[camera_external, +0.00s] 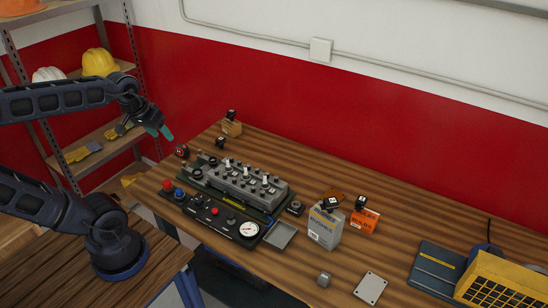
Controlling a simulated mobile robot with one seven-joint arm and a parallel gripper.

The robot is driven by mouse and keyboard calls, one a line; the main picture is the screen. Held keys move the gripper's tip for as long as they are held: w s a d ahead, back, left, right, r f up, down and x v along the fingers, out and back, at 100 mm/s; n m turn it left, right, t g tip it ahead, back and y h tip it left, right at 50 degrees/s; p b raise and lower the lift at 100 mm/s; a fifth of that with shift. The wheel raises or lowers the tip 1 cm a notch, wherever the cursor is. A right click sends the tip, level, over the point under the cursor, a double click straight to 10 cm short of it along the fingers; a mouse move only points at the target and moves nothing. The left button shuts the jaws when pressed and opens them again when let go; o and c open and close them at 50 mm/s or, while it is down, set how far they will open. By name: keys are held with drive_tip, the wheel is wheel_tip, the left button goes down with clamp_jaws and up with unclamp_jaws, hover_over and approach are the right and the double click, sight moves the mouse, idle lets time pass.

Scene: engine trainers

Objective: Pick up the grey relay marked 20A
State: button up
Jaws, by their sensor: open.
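A small grey cube-shaped relay (324,279) sits on the wooden workbench near its front edge, right of centre. Its marking is too small to read. Several small black relay-like blocks stand elsewhere: one on a wooden block (231,128) at the back left, others by the engine trainer and on the boxes. My gripper (160,132) has teal fingertips and hangs in the air at the left, beyond the bench's left end. It is open, with nothing seen between its fingers, and far from the grey relay.
The engine trainer panel (225,195) fills the bench's left half. A grey box (325,231) and orange box (364,221) stand behind the grey relay. A shallow grey tray (280,236) and flat plate (370,287) lie nearby. A yellow crate (500,282) is far right.

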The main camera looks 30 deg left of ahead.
drive_tip(key=w+d+f+n+g+h, duration=0.15)
drive_tip(key=w+d+n, duration=0.25)
drive_tip(key=w+d, duration=0.65)
drive_tip(key=n+g+h, duration=0.2)
drive_tip(key=n+g, duration=0.1)
drive_tip(key=n, duration=1)
hover_over(324, 276)
drive_tip(key=a, duration=0.3)
wheel_tip(324, 276, down, 22)
drive_tip(key=x, duration=0.6)
drive_tip(key=shift+s+a, duration=0.1)
drive_tip(key=shift+s, duration=0.05)
drive_tip(key=shift+a+x, duration=0.15)
drive_tip(key=shift+x, duration=1.2)
drive_tip(key=shift+a+x, duration=0.2)
drive_tip(key=shift+x, duration=1.1)
drive_tip(key=shift+f, duration=0.1)
drive_tip(key=c, duration=1.1)
